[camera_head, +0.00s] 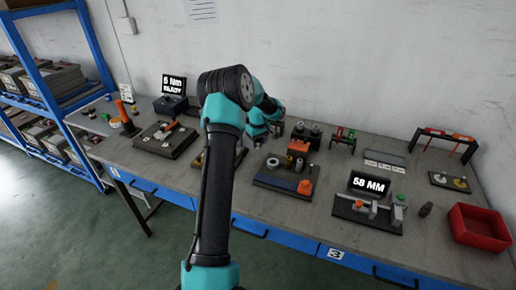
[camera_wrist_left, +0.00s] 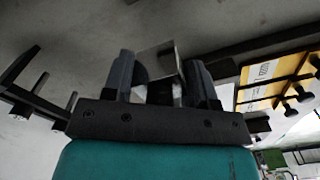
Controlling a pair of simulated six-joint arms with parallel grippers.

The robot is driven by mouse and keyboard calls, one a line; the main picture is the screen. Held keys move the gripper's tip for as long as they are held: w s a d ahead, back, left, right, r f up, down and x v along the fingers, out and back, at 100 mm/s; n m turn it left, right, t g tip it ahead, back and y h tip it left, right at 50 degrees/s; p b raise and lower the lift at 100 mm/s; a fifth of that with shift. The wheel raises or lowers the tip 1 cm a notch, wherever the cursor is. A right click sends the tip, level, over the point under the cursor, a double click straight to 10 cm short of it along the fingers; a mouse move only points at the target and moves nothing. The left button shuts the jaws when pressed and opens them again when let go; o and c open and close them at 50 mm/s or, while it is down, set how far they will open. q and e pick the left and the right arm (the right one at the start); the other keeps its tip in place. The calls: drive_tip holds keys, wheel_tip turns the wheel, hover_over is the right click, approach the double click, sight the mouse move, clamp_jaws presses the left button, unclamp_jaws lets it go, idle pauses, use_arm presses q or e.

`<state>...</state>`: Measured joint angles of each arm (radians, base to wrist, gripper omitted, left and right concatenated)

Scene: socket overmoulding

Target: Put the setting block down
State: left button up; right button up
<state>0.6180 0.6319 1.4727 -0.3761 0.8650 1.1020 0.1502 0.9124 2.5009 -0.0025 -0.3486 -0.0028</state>
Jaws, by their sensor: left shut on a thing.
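The setting block (camera_wrist_left: 158,62) is a shiny grey metal block. In the left wrist view it sits between the two dark fingers of my left gripper (camera_wrist_left: 160,80), which is shut on it. In the head view my left gripper (camera_head: 276,131) is small and partly behind my own arm, over the back middle of the bench. I cannot make out the block there, nor whether it touches the bench. My right gripper is in neither view.
An orange-topped frame (camera_head: 445,135) stands at back right. Bare bench shows along the front.

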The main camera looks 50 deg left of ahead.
sight(258, 148)
use_arm(q)
drive_tip(key=shift+w+a, duration=0.1)
drive_tip(key=shift+a, duration=0.05)
drive_tip(key=shift+f, duration=1.75)
drive_tip(key=shift+f, duration=0.15)
drive_tip(key=o, duration=1.1)
wheel_tip(258, 148, up, 12)
drive_tip(key=shift+r, duration=0.15)
drive_tip(key=shift+c, duration=0.3)
